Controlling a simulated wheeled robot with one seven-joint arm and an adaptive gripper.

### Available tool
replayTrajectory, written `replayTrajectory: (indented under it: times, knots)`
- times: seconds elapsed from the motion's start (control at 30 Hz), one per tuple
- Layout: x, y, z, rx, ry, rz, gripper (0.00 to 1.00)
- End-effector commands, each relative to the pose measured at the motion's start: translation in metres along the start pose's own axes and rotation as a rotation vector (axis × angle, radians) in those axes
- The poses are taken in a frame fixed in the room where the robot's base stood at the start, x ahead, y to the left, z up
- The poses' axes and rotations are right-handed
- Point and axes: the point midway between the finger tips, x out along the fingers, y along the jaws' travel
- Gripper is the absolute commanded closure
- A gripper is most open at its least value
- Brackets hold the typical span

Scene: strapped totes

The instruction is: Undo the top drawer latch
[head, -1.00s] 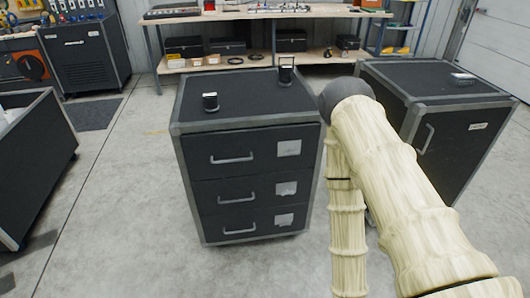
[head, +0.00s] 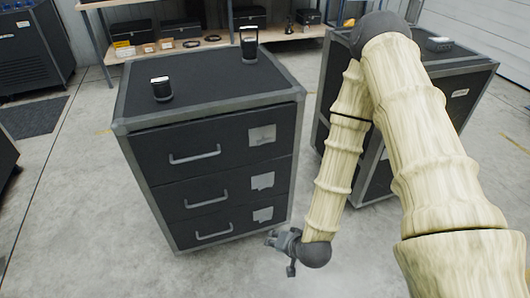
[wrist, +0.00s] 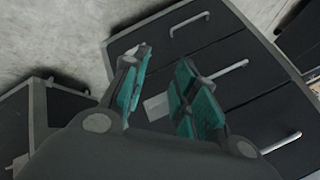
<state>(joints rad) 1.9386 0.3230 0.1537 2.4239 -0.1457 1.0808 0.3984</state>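A black cabinet with grey edges (head: 120,129) stands left of centre in the head view, with three closed drawers. The top drawer (head: 222,147) has a silver handle (head: 195,155) and a pale label (head: 262,135). I cannot make out a separate latch on it. My gripper (head: 272,243) is low beside the cabinet's bottom right corner, well below the top drawer. In the wrist view my gripper (wrist: 157,100) has two teal-padded fingers, apart and with nothing held between them. Drawer fronts and handles (wrist: 230,70) lie beyond the fingers.
Two small black upright items, one nearer (head: 161,89) and one farther (head: 249,45), stand on the cabinet top. A second black cabinet (head: 460,80) stands at the right, partly behind my arm. A workbench (head: 105,45) is at the back.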

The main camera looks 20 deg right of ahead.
Motion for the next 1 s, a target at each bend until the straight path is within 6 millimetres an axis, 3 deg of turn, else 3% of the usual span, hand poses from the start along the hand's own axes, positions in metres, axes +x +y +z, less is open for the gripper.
replayTrajectory:
  times: [0.03,0.17,0.3,0.5,0.73,1.0]
  knots:
    - [0.015,-0.011,-0.019,0.074,0.068,-0.066,0.71]
    - [0.019,-0.051,-0.075,0.266,0.222,-0.244,0.71]
    - [0.006,-0.086,-0.134,0.459,0.362,-0.445,0.71]
    - [-0.023,-0.113,-0.194,0.651,0.487,-0.669,0.71]
    - [-0.039,-0.123,-0.218,0.723,0.529,-0.764,0.71]
    - [-0.019,-0.138,-0.240,0.722,0.530,-0.764,0.71]
